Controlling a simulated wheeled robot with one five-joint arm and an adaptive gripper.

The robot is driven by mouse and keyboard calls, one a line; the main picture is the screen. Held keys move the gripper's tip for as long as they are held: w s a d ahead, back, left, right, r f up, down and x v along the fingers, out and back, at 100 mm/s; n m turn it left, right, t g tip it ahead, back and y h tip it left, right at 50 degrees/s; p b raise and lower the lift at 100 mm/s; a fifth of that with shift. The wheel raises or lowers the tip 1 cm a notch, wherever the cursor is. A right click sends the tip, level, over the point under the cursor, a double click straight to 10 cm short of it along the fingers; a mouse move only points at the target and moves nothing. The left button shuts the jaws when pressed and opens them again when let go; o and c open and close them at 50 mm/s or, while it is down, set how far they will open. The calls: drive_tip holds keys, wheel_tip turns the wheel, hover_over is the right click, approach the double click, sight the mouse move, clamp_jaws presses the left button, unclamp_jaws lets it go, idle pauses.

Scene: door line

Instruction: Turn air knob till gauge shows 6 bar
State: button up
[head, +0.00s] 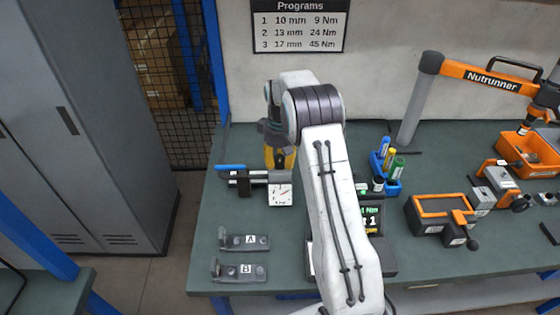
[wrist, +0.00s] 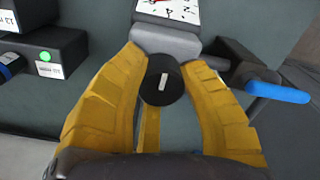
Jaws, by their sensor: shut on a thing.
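The air knob (wrist: 161,84) is a round black knob with a white mark, seen end-on in the wrist view. In the head view my gripper and arm hide it. My gripper (wrist: 164,68) has its yellow fingers closed around the knob from both sides. In the head view the gripper (head: 280,157) reaches down behind the gauge. The gauge (head: 281,195) has a white square face with a red needle, too small to read in the head view. In the wrist view the gauge (wrist: 170,10) is cut off by the top edge, so its reading cannot be told.
A blue-handled lever (head: 230,167) sits left of the gauge; it is close beside my finger in the wrist view (wrist: 278,92). Brackets A (head: 245,240) and B (head: 240,270) lie in front. A blue marker holder (head: 393,186) stands right of my arm.

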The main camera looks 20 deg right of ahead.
sight(279, 157)
drive_tip(key=shift+w, duration=0.15)
drive_tip(key=o, duration=1)
drive_tip(key=shift+w+f, duration=0.1)
drive_tip(key=shift+o, duration=1)
wheel_tip(279, 157, up, 11)
drive_tip(key=shift+r, duration=0.55)
drive_tip(key=shift+a, duration=0.1)
